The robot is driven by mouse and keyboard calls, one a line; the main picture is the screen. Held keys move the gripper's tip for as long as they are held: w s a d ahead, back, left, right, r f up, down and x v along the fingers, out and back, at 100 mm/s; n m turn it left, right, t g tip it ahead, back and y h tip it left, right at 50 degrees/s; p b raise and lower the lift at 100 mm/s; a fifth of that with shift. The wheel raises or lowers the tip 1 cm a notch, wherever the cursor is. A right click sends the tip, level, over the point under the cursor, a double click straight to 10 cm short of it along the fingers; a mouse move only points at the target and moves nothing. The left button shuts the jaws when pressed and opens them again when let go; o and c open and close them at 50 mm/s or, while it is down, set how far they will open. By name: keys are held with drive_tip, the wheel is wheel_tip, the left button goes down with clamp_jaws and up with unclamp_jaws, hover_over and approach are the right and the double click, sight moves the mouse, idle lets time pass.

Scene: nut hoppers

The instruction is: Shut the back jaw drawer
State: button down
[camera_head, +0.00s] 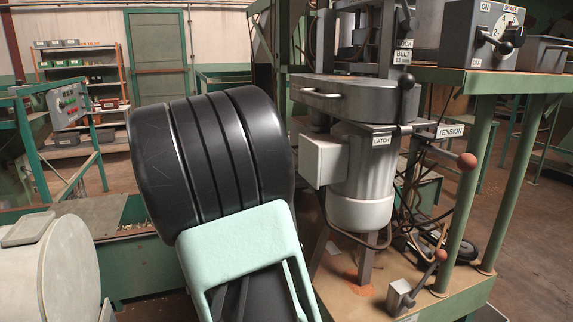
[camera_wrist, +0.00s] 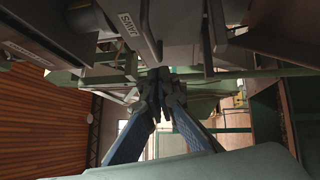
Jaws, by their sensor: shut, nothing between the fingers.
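In the wrist view a grey metal part bears a label reading JAWS (camera_wrist: 127,25), upside down in the picture. It hangs at the upper left of centre, among dark grey box-like parts. I cannot tell which of these is the back jaw drawer or how far out it stands. My gripper (camera_wrist: 160,85) shows in the wrist view with its blue-padded fingers converging and shut, nothing between them. Its tips are just below the grey parts in the picture; whether they touch is unclear. In the head view my gripper is hidden behind my arm.
In the head view a grey motor (camera_head: 361,180) with LATCH and TENSION levers stands right of my arm on a green-framed bench. A switch box (camera_head: 484,35) sits at upper right. A pale round drum (camera_head: 68,270) is at lower left. Open floor shows at far right.

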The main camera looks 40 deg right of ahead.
drive_tip(key=p+v, duration=0.1)
drive_tip(key=v, duration=1)
drive_tip(key=shift+w+a, duration=0.15)
drive_tip(key=shift+w, duration=0.25)
